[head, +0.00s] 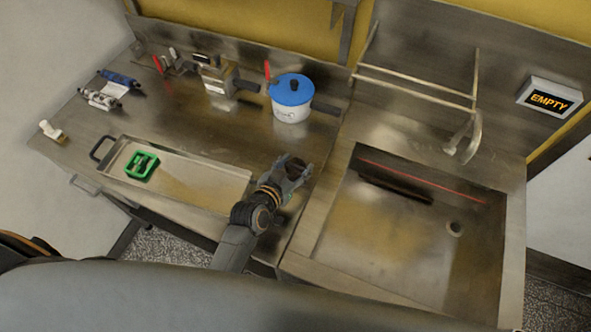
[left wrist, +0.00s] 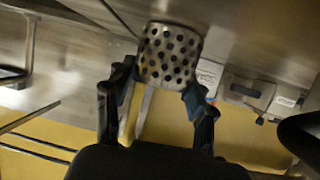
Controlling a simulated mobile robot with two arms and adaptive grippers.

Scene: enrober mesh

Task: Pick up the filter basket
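The filter basket (left wrist: 170,55), a short metal cylinder full of round holes, shows in the left wrist view just ahead of my left gripper. My left gripper (left wrist: 160,80) is open, with its dark fingers apart, one toward each side of the basket. I see no clear grip on it. In the head view the left gripper (head: 293,170) is over the right part of the counter, near the sink. There the gripper covers most of what is at its fingertips, so I cannot make out the basket clearly. My right gripper is not in view.
A shallow metal tray (head: 205,193) with a green item (head: 141,166) lies left of the gripper. A white pot with a blue lid (head: 291,90) stands behind it. The sink (head: 400,255) is to the right. An "EMPTY" sign (head: 549,99) is on the wall.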

